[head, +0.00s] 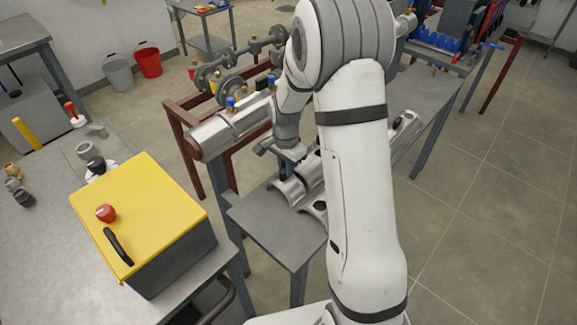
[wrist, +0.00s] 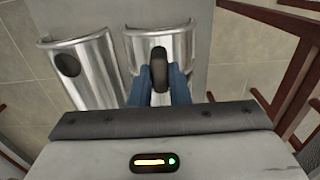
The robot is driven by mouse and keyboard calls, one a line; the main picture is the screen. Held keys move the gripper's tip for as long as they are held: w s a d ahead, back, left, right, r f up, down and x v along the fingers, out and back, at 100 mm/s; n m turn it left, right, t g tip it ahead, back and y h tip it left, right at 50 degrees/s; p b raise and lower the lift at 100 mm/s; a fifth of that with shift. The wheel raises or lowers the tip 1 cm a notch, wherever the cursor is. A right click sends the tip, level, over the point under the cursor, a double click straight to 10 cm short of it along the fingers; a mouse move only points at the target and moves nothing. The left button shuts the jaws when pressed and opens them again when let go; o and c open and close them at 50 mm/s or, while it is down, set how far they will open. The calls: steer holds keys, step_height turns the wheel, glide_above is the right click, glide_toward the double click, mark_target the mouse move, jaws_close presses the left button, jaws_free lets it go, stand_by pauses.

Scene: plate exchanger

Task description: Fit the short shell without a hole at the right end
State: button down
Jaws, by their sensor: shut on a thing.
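My gripper (wrist: 160,80) has its blue fingers closed on the dark handle of a silver half-round shell (wrist: 178,42). No hole shows in this shell, though the handle and fingers cover part of it. In the head view my gripper (head: 286,168) is low over the small grey table, at the held shell (head: 289,189). I cannot tell whether the shell rests on the table or is slightly lifted. A second shell (wrist: 85,75), with a round dark hole, lies beside it on the left in the wrist view. The silver pipe (head: 225,127) runs along a dark red frame behind the table.
The grey table (head: 268,228) has a bare front left part. More shells (head: 405,125) lie farther right, partly behind my arm. A yellow-topped box (head: 150,205) stands on the left bench. Brass and blue valve fittings (head: 231,103) stick up from the pipe.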

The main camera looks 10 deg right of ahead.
stand_by(0.4)
steer(key=shift+s+r+p, duration=0.1)
steer(key=shift+r+p, duration=2.1)
steer(key=shift+r, duration=1.3)
